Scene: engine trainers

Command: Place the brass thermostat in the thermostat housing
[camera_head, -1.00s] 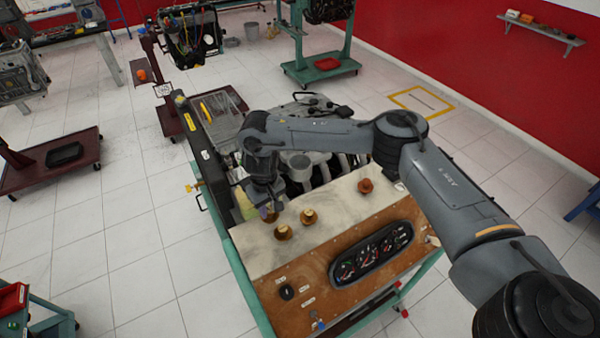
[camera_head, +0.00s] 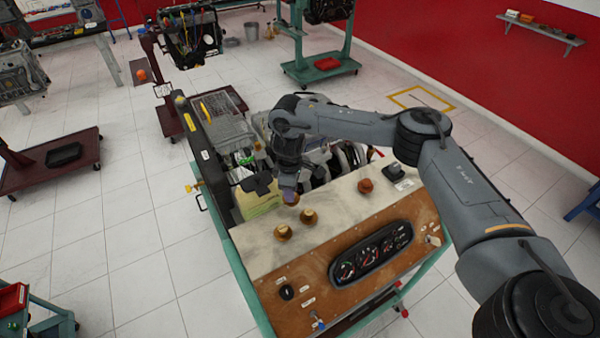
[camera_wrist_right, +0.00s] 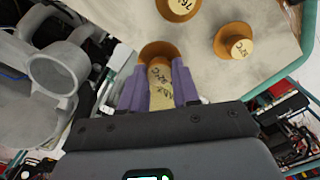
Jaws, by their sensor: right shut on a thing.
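My right gripper (camera_head: 289,194) is above the back edge of the pale worktop, shut on a brass thermostat (camera_head: 291,200). In the right wrist view the purple fingers (camera_wrist_right: 160,88) pinch its pale, marked body (camera_wrist_right: 161,80), with the brass flange beyond the fingertips. Two similar brass thermostats stand on the worktop, one nearer (camera_head: 283,232) and one to its right (camera_head: 307,217). A grey open cylinder that looks like the thermostat housing (camera_wrist_right: 55,76) is left of the gripper in the wrist view. In the head view my arm hides most of that area. My left gripper is not in view.
The pale worktop (camera_head: 335,212) has a reddish-brown part (camera_head: 365,186) to the right and a dark square part (camera_head: 394,172) beyond it. A gauge panel (camera_head: 370,250) is in front. The engine and a yellowish container (camera_head: 260,201) lie behind the worktop's edge.

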